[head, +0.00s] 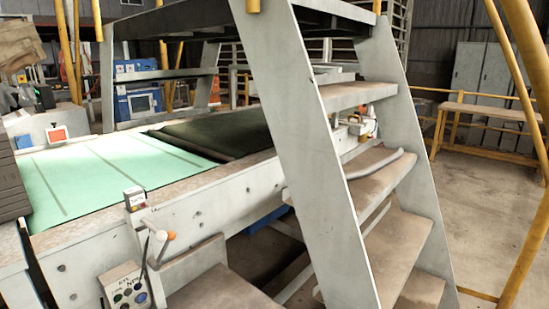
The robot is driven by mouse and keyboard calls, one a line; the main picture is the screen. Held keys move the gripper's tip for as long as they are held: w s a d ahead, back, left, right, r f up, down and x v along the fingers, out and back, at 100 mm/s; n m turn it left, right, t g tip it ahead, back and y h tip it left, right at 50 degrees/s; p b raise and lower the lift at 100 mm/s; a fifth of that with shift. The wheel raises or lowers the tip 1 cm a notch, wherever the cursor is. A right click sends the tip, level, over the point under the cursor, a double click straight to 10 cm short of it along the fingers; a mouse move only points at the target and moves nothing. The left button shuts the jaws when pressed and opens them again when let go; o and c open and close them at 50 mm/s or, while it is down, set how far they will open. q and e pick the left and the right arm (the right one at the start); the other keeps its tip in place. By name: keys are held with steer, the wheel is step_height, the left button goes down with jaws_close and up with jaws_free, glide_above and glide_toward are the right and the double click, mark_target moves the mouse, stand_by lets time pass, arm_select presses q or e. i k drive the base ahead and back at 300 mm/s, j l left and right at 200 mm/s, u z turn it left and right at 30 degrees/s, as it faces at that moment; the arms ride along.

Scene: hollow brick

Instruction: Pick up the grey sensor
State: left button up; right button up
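I cannot make out with certainty which thing is the grey sensor. A small pale grey box with a coloured label (135,199) sits upright on the near edge of the conveyor frame, left of centre in the head view; it may be the sensor.
The conveyor with a green belt (110,175) fills the left. A grey metal staircase (322,150) with dusty steps blocks the middle. A control box with buttons (125,288) is at the lower left. Yellow railings (526,80) stand right. Some concrete floor (490,220) is clear there.

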mark_target(135, 198)
steer(key=j+z, duration=0.1)
steer(key=j, duration=1.3)
steer(key=i, duration=0.05)
